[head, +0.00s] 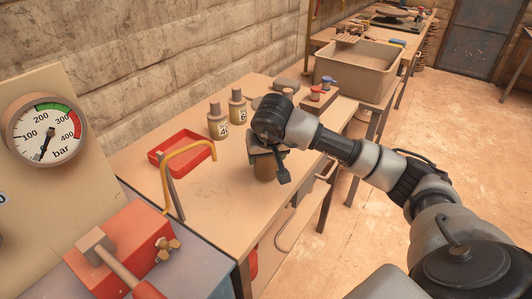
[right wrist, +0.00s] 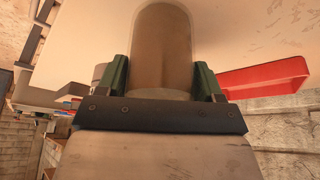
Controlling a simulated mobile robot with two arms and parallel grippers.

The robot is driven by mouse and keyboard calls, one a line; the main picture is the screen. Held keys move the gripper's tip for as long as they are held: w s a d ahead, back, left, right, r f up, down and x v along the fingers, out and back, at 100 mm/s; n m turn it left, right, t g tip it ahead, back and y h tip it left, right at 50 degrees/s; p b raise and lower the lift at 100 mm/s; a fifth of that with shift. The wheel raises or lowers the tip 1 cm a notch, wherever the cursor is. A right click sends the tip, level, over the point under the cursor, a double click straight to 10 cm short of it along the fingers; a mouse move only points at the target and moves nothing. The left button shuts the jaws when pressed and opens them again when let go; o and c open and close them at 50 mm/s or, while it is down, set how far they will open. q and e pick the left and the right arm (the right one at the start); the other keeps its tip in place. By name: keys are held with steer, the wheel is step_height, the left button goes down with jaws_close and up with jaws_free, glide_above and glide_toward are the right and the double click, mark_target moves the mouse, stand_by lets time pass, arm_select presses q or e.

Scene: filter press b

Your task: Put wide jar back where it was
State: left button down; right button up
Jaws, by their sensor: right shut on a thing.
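My right gripper (head: 267,153) is shut on the wide jar (head: 264,172), a brownish cylinder, over the wooden workbench. In the right wrist view the jar (right wrist: 162,50) sits between the two green finger pads (right wrist: 160,85). In the head view the gripper and wrist hide the jar's upper part; its lower part shows beneath them. I cannot tell whether its base touches the bench. My left gripper is not in view.
A red tray (head: 163,159) lies on the bench (head: 222,185) to the left, beside a bent yellow pipe (head: 188,152). A large beige bin (head: 352,73) stands further back. A pressure gauge (head: 45,130) is at left.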

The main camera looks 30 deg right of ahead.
steer(key=o, duration=1)
steer(key=shift+f, duration=0.1)
steer(key=shift+r, duration=0.25)
steer(key=v, duration=1.2)
steer(key=shift+f, duration=0.1)
steer(key=shift+s+f, duration=0.1)
